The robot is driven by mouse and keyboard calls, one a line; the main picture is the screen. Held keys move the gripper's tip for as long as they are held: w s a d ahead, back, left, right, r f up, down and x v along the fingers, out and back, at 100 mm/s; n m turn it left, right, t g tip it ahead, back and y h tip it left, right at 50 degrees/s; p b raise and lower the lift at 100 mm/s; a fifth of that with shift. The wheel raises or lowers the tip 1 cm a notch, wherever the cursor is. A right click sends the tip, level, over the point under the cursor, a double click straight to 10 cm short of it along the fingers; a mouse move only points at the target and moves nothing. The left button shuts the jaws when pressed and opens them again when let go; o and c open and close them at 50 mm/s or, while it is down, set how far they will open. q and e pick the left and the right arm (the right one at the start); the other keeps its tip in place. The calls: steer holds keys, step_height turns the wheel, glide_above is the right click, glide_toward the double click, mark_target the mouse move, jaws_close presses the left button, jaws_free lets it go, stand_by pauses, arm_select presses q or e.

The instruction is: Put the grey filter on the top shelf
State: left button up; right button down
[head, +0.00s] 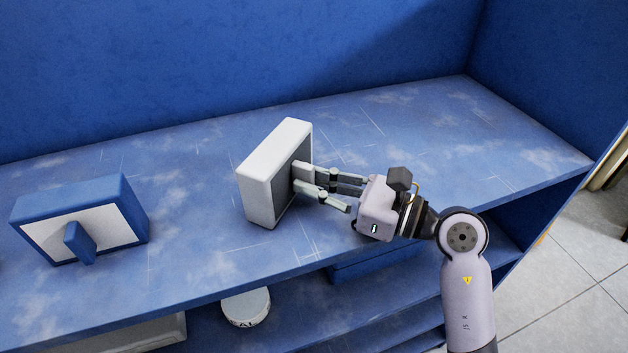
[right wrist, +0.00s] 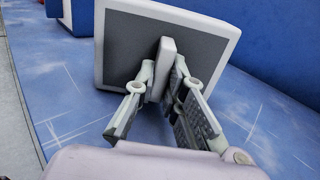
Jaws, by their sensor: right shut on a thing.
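The grey filter (head: 262,188) is a light grey box with a dark face and a handle on that face. It stands slightly tilted at the middle of the blue top shelf (head: 400,120); I cannot tell whether its lower edge touches the surface. My right gripper (head: 300,180) comes from the right and is shut on the filter's handle. In the right wrist view the filter (right wrist: 125,45) shows its dark face, and the two fingers (right wrist: 158,85) close on the upright handle from both sides. My left gripper is not in view.
A blue filter-like box (head: 130,205) with a white face and blue handle stands on the shelf at the left. A round white object (head: 246,307) sits on a lower shelf. The top shelf is clear right of and behind the grey filter. Blue walls close the back and right.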

steer(key=c, duration=1.7)
jaws_free()
steer(key=shift+f, duration=0.1)
steer(key=shift+o, duration=0.2)
steer(key=shift+d, duration=0.1)
steer(key=b+v, duration=0.5)
steer(key=v, duration=0.5)
steer(key=shift+s+d, duration=0.15)
steer(key=shift+d, duration=0.2)
steer(key=shift+s+d, duration=0.3)
steer(key=shift+d, duration=0.15)
